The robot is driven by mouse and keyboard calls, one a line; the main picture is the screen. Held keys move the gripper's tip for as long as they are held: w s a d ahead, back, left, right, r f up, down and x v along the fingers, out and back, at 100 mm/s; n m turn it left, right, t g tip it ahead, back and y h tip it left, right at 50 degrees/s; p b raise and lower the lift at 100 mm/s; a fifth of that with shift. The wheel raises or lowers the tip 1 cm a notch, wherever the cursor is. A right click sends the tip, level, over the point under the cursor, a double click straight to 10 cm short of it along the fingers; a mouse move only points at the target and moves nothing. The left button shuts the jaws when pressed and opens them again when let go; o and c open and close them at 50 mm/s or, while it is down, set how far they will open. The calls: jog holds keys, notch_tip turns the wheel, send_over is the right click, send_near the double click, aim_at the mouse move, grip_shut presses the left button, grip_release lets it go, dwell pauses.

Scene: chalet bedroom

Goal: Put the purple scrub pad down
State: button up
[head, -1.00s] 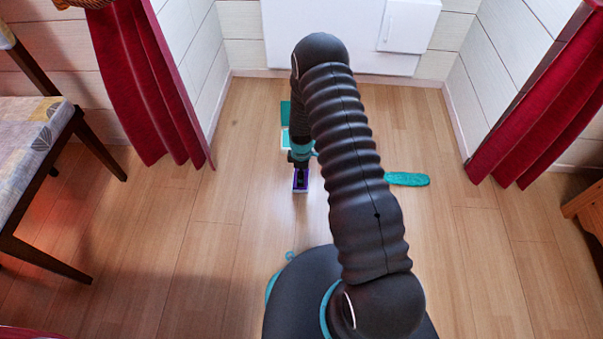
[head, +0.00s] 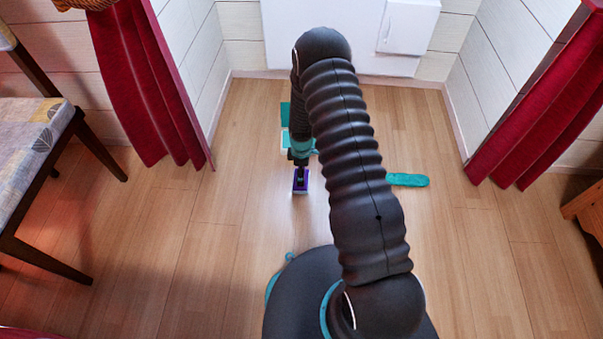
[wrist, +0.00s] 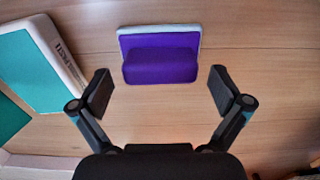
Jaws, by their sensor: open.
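The purple scrub pad (wrist: 160,62), with a pale layer along its far edge, lies on the wooden floor. In the head view my gripper (head: 300,164) hangs over the floor left of centre, partly hidden by my arm.
A white and teal box (wrist: 40,60) lies on the floor left of my gripper. A flat teal object (head: 408,180) lies to the right. A chair (head: 40,150) stands at the left; red curtains (head: 140,90) flank the alcove.

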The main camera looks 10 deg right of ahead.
notch_tip(320, 180, up, 26)
jog(key=m+t+p, duration=0.1)
jog(key=m, duration=0.2)
jog(key=s+r+m+t, duration=0.15)
jog(key=s+r, duration=0.25)
jog(key=r, duration=0.4)
jog(key=s+r+m, duration=0.2)
jog(key=s+r, duration=0.2)
jog(key=r, duration=0.3)
jog(key=s+r+m+t, duration=0.1)
jog(key=s+r+m, duration=0.3)
jog(key=s, duration=0.7)
jog(key=s+r+m+t, duration=0.2)
jog(key=s+r+m, duration=0.2)
jog(key=s+r, duration=0.4)
jog(key=s, duration=0.3)
jog(key=shift+s+a+r, duration=0.15)
jog(key=shift+s+r, duration=0.05)
jog(key=shift+r, duration=0.2)
notch_tip(320, 180, up, 6)
jog(key=p, duration=0.6)
